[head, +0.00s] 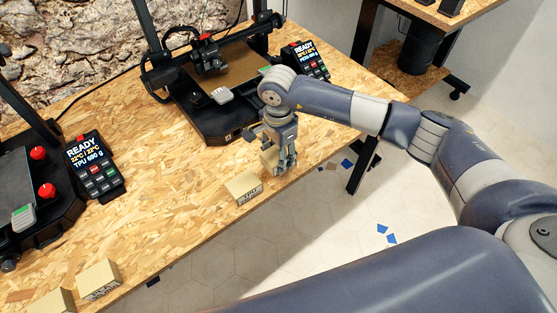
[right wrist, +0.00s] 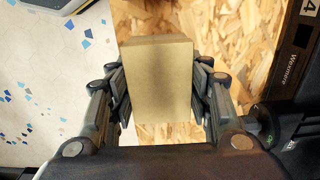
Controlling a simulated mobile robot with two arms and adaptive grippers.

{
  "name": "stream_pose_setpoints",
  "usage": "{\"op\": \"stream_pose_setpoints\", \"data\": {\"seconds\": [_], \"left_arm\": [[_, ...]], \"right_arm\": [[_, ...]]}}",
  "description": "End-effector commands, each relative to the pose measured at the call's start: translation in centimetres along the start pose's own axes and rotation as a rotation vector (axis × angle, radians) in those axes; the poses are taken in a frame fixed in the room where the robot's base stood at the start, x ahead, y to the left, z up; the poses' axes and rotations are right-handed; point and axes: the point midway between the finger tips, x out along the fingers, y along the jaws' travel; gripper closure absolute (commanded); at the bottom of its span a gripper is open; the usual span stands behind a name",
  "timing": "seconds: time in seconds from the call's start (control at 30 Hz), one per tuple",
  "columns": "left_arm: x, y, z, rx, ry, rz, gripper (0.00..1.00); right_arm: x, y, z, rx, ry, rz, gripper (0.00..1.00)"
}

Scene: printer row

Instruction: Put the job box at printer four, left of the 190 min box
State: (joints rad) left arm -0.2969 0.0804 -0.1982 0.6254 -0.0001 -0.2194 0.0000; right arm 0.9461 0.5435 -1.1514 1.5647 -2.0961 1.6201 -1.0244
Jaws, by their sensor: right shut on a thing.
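My left gripper is not in view.
Two more tan boxes (head: 98,280) (head: 53,301) stand at the table's front left. Another printer (head: 25,185) with a READY screen (head: 92,165) is at the left. The printer beside my gripper has its own screen (head: 306,60). The table (head: 170,215) between is clear.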

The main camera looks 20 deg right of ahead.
Motion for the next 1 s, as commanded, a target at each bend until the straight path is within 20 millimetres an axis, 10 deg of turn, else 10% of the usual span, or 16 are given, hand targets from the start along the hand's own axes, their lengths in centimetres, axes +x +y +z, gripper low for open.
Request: {"op": "stream_pose_setpoints", "data": {"seconds": [0.57, 0.6, 0.7, 1.0], "left_arm": [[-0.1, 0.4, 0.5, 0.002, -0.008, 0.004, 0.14], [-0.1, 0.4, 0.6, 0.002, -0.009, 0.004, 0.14], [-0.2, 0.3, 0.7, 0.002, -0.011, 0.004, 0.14], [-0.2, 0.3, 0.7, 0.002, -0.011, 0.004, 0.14]], "right_arm": [[3.6, 0.1, 0.0, -0.001, 0.001, 0.000, 0.81], [3.6, 0.1, 0.0, -0.001, 0.001, 0.001, 0.52], [3.5, 0.1, 0.0, -0.001, 0.001, 0.001, 0.34], [3.5, 0.1, 0.0, -0.001, 0.001, 0.001, 0.34]]}}
